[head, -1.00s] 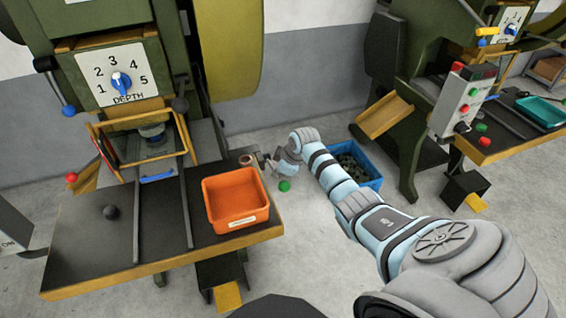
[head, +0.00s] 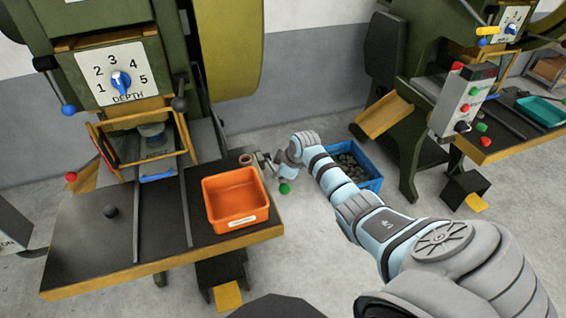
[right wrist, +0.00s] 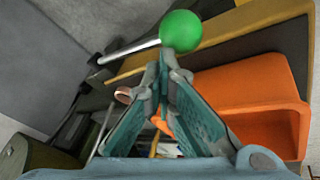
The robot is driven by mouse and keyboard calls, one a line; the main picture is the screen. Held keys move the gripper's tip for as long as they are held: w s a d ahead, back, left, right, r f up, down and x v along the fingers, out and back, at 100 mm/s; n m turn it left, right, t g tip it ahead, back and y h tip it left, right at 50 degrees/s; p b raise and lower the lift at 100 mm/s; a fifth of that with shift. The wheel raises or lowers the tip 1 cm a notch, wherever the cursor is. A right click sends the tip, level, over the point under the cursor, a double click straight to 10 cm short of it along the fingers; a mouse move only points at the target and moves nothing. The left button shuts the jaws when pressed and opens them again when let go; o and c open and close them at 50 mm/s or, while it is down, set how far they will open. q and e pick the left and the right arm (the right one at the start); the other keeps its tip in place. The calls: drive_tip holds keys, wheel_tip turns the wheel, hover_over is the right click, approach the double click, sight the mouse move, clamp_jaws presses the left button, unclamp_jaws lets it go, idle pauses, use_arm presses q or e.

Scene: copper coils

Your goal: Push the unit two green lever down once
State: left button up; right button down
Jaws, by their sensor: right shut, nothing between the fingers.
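The green lever ball (head: 285,188) sits low beside the right end of the near press table (head: 70,245). In the right wrist view the green ball (right wrist: 180,31) is at the top, on a silver rod (right wrist: 130,52) with a dark pivot at its left end. My right gripper (head: 262,160) is shut and empty, just above and left of the ball in the head view. In the right wrist view my right gripper (right wrist: 164,62) has its tips together just below the ball; contact cannot be told. No unit number is readable. My left gripper is out of view.
An orange bin (head: 237,226) stands on the table close to the right gripper. A copper ring (head: 246,160) lies at the table's far right corner. A blue crate (head: 371,184) with dark pieces is on the floor behind my arm. A second press (head: 430,90) stands right.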

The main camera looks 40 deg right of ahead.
drive_tip(key=shift+s+a+f, duration=0.1)
drive_tip(key=shift+s+f, duration=0.1)
drive_tip(key=shift+f, duration=0.3)
drive_tip(key=shift+s+f, duration=0.15)
drive_tip(key=shift+f, duration=0.3)
idle(0.6)
drive_tip(key=shift+r, duration=0.15)
idle(0.4)
drive_tip(key=shift+w+d+r+p, duration=0.1)
drive_tip(key=shift+w+r+p, duration=0.3)
drive_tip(key=shift+r, duration=0.5)
drive_tip(key=shift+w+d+r+p, duration=0.15)
drive_tip(key=shift+w+r+p, duration=0.15)
drive_tip(key=shift+r, duration=0.55)
drive_tip(key=shift+w+d+r+p, duration=0.1)
drive_tip(key=shift+w+r+p, duration=0.3)
drive_tip(key=shift+r, duration=0.5)
drive_tip(key=shift+s, duration=0.1)
drive_tip(key=r, duration=0.1)
drive_tip(key=w+r+p, duration=0.1)
drive_tip(key=r, duration=0.1)
drive_tip(key=r+p, duration=0.1)
drive_tip(key=shift+w+d+r, duration=0.3)
drive_tip(key=shift+w+r, duration=0.05)
